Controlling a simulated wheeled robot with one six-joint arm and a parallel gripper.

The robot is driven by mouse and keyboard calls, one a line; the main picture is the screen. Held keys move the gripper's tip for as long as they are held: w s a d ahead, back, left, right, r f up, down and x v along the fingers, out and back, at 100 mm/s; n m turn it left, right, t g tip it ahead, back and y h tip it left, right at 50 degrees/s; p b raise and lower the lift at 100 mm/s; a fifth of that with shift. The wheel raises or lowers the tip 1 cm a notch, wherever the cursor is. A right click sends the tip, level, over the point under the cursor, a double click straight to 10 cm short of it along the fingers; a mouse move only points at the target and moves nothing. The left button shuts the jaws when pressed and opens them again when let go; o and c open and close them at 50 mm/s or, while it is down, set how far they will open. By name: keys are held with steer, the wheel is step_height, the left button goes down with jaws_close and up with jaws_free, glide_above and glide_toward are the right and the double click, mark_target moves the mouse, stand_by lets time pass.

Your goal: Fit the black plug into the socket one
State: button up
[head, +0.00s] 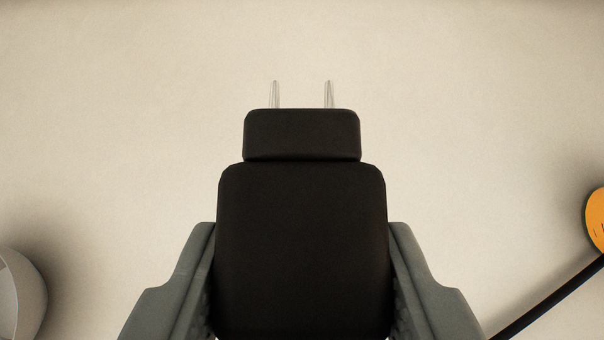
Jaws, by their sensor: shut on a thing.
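The black plug (302,245) fills the lower middle of the head view. Its two metal prongs (302,95) point away from me toward the top of the picture. My gripper (302,290) is shut on the plug, with one grey finger pressed on each side of its body. No socket shows in this view.
A plain cream surface lies behind the plug and looks clear above and around the prongs. A pale rounded object (20,292) is cut off at the lower left edge. An orange round thing (596,220) is at the right edge, with a black rod or cable (545,298) below it.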

steer(key=shift+f, duration=4.8)
steer(key=shift+f, duration=0.3)
steer(key=o, duration=1.2)
steer(key=shift+c, duration=0.2)
steer(key=shift+r, duration=0.45)
steer(key=v, duration=1.2)
steer(key=shift+f, duration=0.15)
